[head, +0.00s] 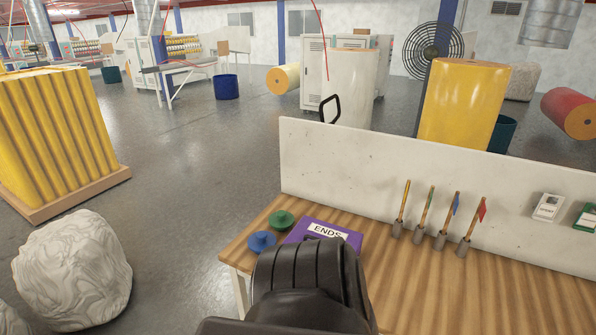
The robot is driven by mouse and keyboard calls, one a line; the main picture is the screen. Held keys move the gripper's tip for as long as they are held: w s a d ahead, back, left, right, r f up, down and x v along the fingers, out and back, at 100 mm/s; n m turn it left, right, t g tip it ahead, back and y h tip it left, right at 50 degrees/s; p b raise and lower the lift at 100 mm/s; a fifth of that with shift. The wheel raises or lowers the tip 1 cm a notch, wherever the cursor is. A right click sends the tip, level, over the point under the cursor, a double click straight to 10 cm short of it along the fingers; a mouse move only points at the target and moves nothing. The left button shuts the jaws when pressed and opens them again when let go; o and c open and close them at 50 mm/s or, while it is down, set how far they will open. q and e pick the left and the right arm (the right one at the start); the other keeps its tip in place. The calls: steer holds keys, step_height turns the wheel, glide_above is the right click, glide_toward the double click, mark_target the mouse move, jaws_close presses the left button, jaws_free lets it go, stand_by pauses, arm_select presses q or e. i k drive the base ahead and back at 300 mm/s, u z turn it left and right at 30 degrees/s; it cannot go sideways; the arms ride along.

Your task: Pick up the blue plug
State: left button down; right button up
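The blue plug (261,242) is a round disc with a small raised knob. It rests on the left end of the wooden table (420,270), near the front left edge. A green plug (281,219) of the same shape lies just behind it. A purple box (298,232) with a white ENDS label stands to the right of both plugs. A dark part of my own arm fills the bottom middle and covers the box's front. No gripper fingers show, and nothing touches the blue plug.
A white panel (400,170) stands along the table's back. Several small flags (456,205) in grey holders stand before it, with label boxes (547,207) at the right. A black loop handle (330,108) hangs behind the panel. White bundles (72,270) lie on the floor at left.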

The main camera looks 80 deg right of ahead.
mark_target(258, 241)
steer(key=z, duration=0.55)
steer(key=k, duration=0.85)
steer(key=z, duration=0.7)
